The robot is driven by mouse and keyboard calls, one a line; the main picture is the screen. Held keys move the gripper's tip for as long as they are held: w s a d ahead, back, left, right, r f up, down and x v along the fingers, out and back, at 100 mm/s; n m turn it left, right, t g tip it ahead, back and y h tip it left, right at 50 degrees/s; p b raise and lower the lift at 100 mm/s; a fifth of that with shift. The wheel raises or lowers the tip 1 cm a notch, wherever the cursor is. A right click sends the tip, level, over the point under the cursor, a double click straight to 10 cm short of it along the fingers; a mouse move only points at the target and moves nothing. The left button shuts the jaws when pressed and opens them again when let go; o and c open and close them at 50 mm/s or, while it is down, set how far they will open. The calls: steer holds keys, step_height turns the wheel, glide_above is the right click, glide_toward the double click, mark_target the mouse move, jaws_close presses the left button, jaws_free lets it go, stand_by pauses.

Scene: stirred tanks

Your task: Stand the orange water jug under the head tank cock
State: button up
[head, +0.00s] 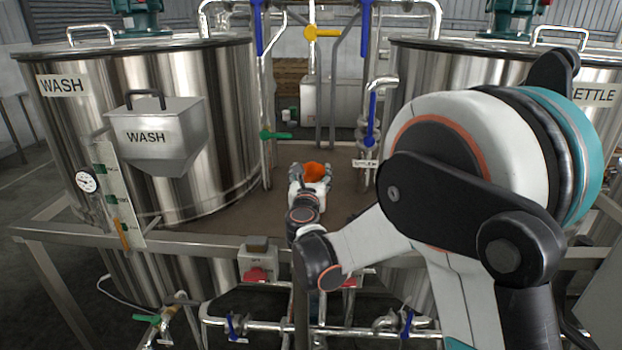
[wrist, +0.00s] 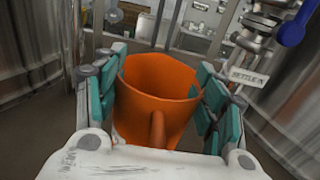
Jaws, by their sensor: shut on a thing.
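The orange water jug (wrist: 158,90) fills the middle of the wrist view, its open top facing up and its handle toward the wrist. My gripper (wrist: 160,85) is shut on it, with teal-padded fingers on both sides. In the head view the jug (head: 316,171) shows as a small orange shape between the fingers of my gripper (head: 312,180), over the brown deck between the two tanks. Whether the jug's base touches the deck is hidden. Which cock is the head tank cock I cannot tell; a blue-handled valve (head: 371,120) stands on a pipe to the right of the jug.
The steel WASH tank (head: 225,110) stands on the left, with a WASH hopper (head: 157,137) on its front. The tank labelled ETTLE (head: 415,100) is on the right. Pipes with a green valve handle (head: 276,135) rise close by. A rail (head: 200,240) crosses in front.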

steer(key=shift+f, duration=0.15)
steer(key=o, duration=1.4)
steer(key=shift+r, duration=0.3)
steer(key=s+p, duration=0.2)
steer(key=s, duration=1)
steer(key=shift+a, duration=0.2)
steer(key=shift+s+f, duration=0.1)
